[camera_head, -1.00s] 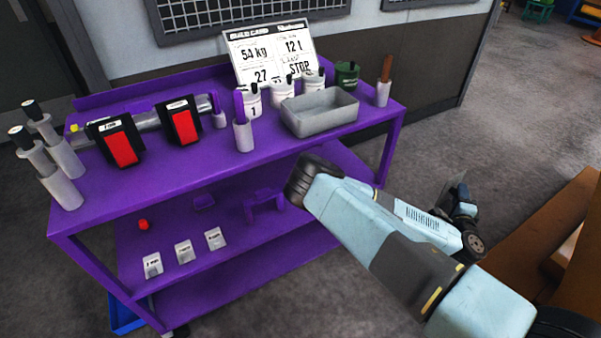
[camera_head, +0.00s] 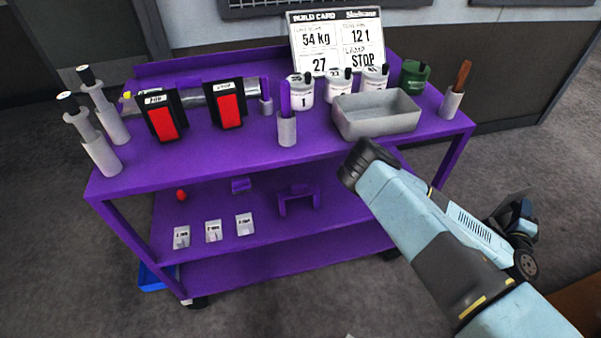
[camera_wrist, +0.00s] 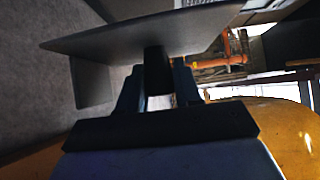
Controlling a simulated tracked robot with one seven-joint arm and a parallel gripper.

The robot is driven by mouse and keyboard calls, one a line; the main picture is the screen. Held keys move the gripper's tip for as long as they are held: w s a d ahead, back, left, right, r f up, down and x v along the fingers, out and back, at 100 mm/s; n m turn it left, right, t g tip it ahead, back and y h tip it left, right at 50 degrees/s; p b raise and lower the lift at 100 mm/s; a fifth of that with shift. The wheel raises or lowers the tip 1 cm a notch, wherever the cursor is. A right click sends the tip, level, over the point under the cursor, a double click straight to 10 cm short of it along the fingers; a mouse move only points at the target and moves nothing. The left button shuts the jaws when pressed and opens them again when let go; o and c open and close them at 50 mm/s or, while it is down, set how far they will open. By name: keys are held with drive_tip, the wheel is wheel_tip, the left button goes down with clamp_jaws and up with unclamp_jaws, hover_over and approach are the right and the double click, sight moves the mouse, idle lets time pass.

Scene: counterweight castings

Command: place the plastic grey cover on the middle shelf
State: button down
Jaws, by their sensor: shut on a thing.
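My gripper (camera_wrist: 158,82) is shut on a dark block under the grey cover (camera_wrist: 140,36) in the wrist view. The cover is a thin, flat grey plate with a side turned down at the left. In the head view my gripper (camera_head: 522,222) is off the right end of the purple cart, mostly behind my arm, and the cover shows only as a small dark edge. The middle shelf (camera_head: 262,228) lies under the cart's top. It bears three small label cards (camera_head: 213,231), a red knob (camera_head: 181,195), a purple bracket (camera_head: 298,199) and a small purple block (camera_head: 241,185).
The cart's top (camera_head: 215,165) carries a grey tray (camera_head: 377,114), white pots, a green pot (camera_head: 414,76), red-faced black boxes and a sign (camera_head: 338,45). My arm crosses in front of the cart's right end. The middle shelf's right part looks bare, partly behind my arm.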

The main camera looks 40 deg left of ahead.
drive_tip(key=s+a+f, duration=0.2)
drive_tip(key=s+a, duration=0.2)
drive_tip(key=a, duration=0.8)
drive_tip(key=s+a+f, duration=0.1)
drive_tip(key=s+a, duration=0.3)
drive_tip(key=a, duration=0.8)
drive_tip(key=s+a+f, duration=0.2)
drive_tip(key=s+a, duration=0.1)
drive_tip(key=a, duration=0.9)
drive_tip(key=shift+h, duration=0.3)
drive_tip(key=w+a+f, duration=0.2)
drive_tip(key=w+f, duration=0.1)
drive_tip(key=f, duration=0.1)
drive_tip(key=w+a+f, duration=0.3)
drive_tip(key=w+f, duration=0.1)
drive_tip(key=w+a+f, duration=0.2)
drive_tip(key=w+f, duration=0.2)
drive_tip(key=shift+w+a+f, duration=0.25)
drive_tip(key=shift+a+f, duration=0.1)
drive_tip(key=shift+f, duration=0.05)
drive_tip(key=c, duration=0.8)
unclamp_jaws()
